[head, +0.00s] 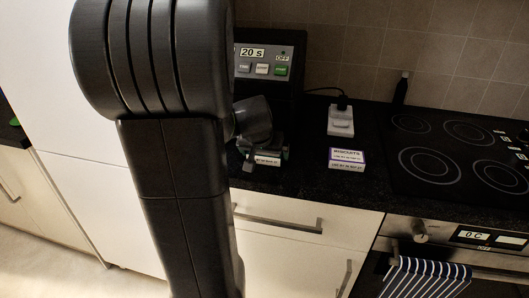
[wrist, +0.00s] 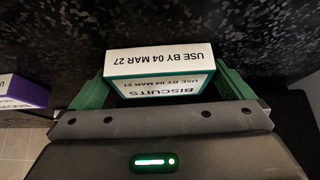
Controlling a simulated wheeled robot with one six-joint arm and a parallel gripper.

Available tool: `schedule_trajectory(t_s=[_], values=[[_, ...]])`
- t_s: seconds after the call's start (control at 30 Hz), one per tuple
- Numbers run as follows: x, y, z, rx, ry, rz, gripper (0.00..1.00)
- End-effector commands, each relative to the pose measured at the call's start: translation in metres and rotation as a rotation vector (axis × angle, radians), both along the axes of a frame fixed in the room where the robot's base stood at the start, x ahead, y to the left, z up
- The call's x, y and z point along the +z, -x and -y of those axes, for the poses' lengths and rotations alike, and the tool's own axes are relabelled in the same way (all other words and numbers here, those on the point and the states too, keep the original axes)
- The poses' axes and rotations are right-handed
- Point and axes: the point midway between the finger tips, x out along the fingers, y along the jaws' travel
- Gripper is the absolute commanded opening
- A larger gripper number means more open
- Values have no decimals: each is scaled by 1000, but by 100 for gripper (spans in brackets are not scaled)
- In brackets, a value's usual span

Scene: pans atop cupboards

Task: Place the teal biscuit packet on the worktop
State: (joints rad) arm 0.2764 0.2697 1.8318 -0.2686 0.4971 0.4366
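The teal biscuit packet (wrist: 160,62) is a small box with a white label side reading "USE BY 04 MAR 27" and teal edges. In the wrist view it sits between the two green fingers of my gripper (wrist: 162,85), which meet its left and right sides with no clear gap. In the head view, my gripper (head: 264,150) is over the dark worktop (head: 300,180), left of centre, with the packet's pale side (head: 267,160) showing below it. Whether the packet touches the worktop or is slightly above it, I cannot tell. My arm hides the area to the left.
A purple-edged biscuit packet (head: 347,160) lies on the worktop to the right. Behind it is a white socket block (head: 340,120) with a plug. A hob (head: 455,150) is at the right, and a dark appliance (head: 268,70) with a "20 s" display is behind my gripper.

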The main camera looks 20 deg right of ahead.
Motion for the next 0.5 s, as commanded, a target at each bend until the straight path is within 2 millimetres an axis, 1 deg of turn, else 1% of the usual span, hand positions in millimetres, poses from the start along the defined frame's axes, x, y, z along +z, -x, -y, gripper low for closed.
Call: schedule_trajectory(t_s=[0.27, 0.37, 0.5], values=[[4, 0, 0, 0, 0, 0, 100], [12, 4, -2, 0, 1, 2, 100], [33, 15, -9, 1, 2, 5, 100]])
